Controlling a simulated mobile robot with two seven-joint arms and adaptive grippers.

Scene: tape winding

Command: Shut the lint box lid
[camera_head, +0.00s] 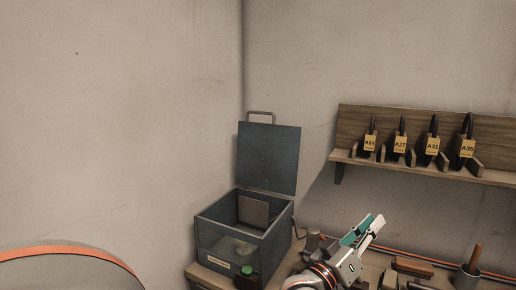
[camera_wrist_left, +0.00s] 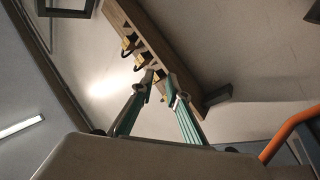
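The lint box (camera_head: 223,240) is a dark blue-grey open-topped box on the bench against the corner walls. Its lid (camera_head: 269,158) stands open, nearly upright at the back, with a handle (camera_head: 261,114) on its top edge. A grey panel and something pale show inside the box. My left gripper (camera_head: 376,221) is to the right of the box, apart from it, with teal-lined fingers pointing up and right. In the left wrist view its fingers (camera_wrist_left: 160,84) have a gap between the tips and nothing in it. My right gripper is not in view.
A wooden wall shelf (camera_head: 345,128) with several black tools tagged in yellow is at the right. A green-capped jar (camera_head: 247,271) stands in front of the box. A cup (camera_head: 467,278) and other small items lie on the bench at the right. The wall above the lid is clear.

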